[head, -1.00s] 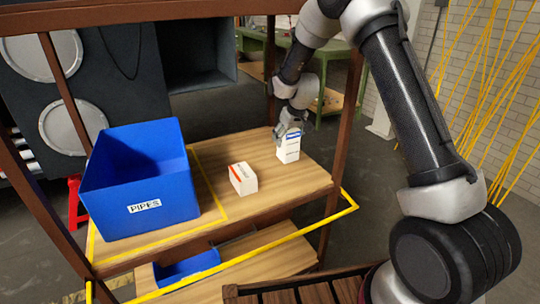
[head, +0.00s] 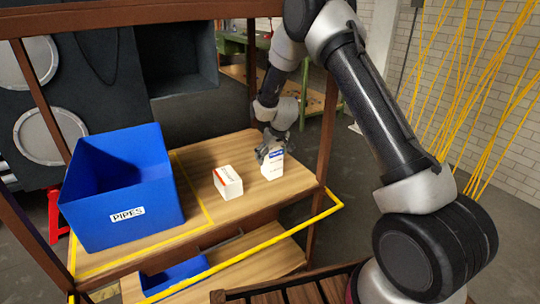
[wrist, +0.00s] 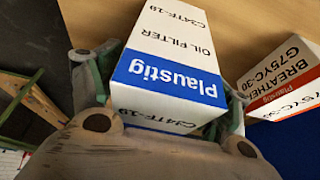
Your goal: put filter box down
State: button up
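The filter box (head: 272,167) is white with a blue band, and stands upright at the right part of the wooden shelf. In the wrist view the box (wrist: 175,75) reads "Plaustig" and "OIL FILTER". My gripper (head: 270,153) is at the top of the box, with a finger against each of two opposite sides, and looks shut on it. In the wrist view my gripper (wrist: 165,100) hides part of the box's near end. The box's base is at or just above the shelf; I cannot tell whether it touches.
A white and red breather box (head: 228,182) stands just left of the filter box and also shows in the wrist view (wrist: 285,82). A blue bin (head: 125,215) marked "PIPES" fills the shelf's left side. A yellow rail (head: 250,245) runs along the front; a brown post (head: 326,135) stands right.

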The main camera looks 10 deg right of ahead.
jog(key=shift+o, duration=0.2)
jog(key=s+d+f+v, duration=0.1)
jog(key=s+v, duration=0.1)
jog(key=v, duration=1.1)
jog(key=s+d+f+v, duration=0.1)
jog(key=d+v, duration=0.1)
jog(key=v, duration=1.1)
jog(key=s+d+r+m, duration=0.1)
jog(key=s+d+r, duration=0.2)
jog(key=s, duration=0.8)
jog(key=s+d+r+m+h, duration=0.1)
jog(key=s+d+r, duration=0.1)
jog(key=s, duration=0.9)
jog(key=s+d+r+m, duration=0.1)
jog(key=s+d+r, duration=0.2)
jog(key=s, duration=0.8)
jog(key=shift+d+r+m, duration=0.3)
jog(key=shift+r, duration=0.2)
